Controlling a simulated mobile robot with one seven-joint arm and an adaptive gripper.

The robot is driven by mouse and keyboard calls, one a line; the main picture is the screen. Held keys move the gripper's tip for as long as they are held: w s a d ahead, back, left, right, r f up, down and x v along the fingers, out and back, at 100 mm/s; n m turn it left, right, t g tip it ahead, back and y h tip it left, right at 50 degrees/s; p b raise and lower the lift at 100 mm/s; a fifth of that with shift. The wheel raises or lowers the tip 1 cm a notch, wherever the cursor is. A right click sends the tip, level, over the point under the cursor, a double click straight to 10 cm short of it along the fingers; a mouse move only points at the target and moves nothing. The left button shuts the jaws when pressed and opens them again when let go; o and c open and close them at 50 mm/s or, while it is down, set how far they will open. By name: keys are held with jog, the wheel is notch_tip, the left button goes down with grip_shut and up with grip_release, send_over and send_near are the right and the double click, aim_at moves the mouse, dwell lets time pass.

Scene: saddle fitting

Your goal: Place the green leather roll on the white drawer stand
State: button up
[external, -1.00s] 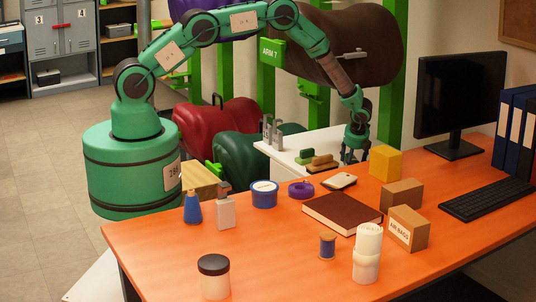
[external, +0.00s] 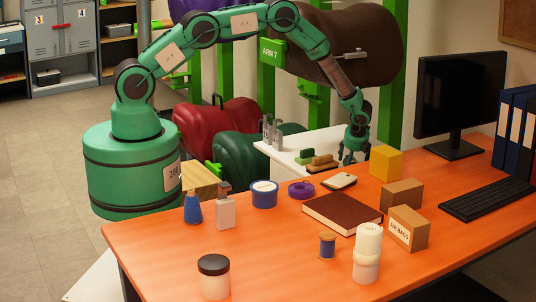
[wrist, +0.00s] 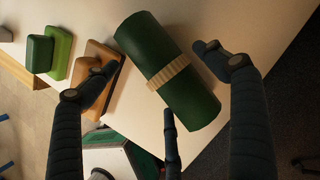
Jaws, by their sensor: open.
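The green leather roll (wrist: 168,72) is a dark green cylinder with a tan band around its middle. In the wrist view it lies over the white top of the drawer stand (wrist: 285,22), apparently resting on it. My gripper (wrist: 160,75) is open, with its dark fingers spread around the roll and visible space at the right finger. In the external view my gripper (external: 352,152) is low over the right part of the white drawer stand (external: 285,156). The roll cannot be made out there.
A green brush (external: 305,155) and a tan brush (external: 322,162) sit on the stand, left of my gripper. The tan block (wrist: 98,75) is close to the left finger. The orange desk (external: 270,245) in front holds a yellow box (external: 385,162) near my gripper.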

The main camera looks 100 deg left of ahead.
jog(key=p+v, duration=0.2)
jog(key=v, duration=1)
jog(key=shift+r, duration=0.15)
jog(key=shift+r, duration=0.1)
dwell(0.6)
